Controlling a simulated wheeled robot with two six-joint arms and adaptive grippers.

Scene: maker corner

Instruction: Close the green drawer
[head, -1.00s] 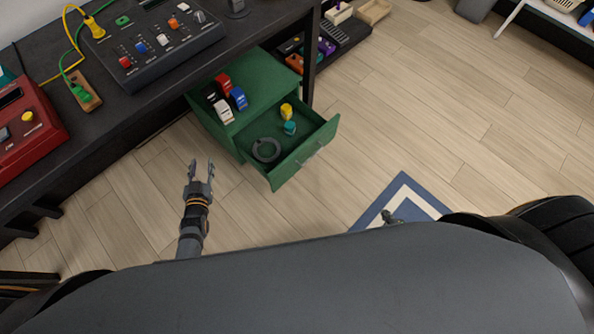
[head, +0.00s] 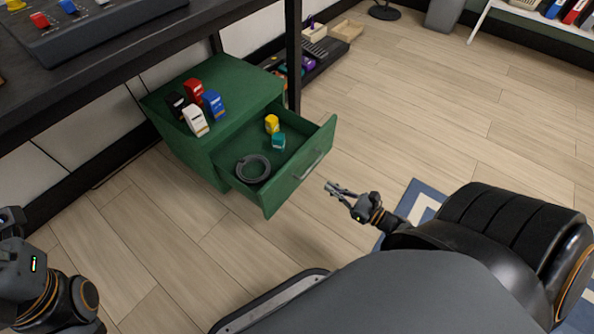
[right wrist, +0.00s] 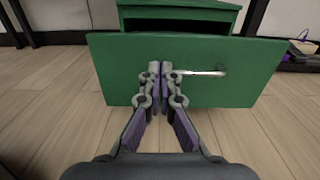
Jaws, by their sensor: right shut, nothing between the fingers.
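The green drawer (head: 316,146) is pulled out of its green cabinet (head: 232,83) under the bench. A dark ring, a yellow piece and a teal piece lie inside it. Its front panel with a silver handle (head: 314,166) faces my right gripper (head: 331,188). That gripper is shut and empty, a short way in front of the panel. In the right wrist view its fingertips (right wrist: 160,70) overlap the green front (right wrist: 120,72), just left of the handle (right wrist: 205,73). My left arm shows at the lower left; its fingers are out of view.
Red, blue, white and black items (head: 196,120) stand on the cabinet top. A black table leg (head: 293,55) stands beside the cabinet. A control box (head: 85,25) sits on the bench. The wooden floor is open around the drawer; a blue-and-white rug (head: 415,205) lies right.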

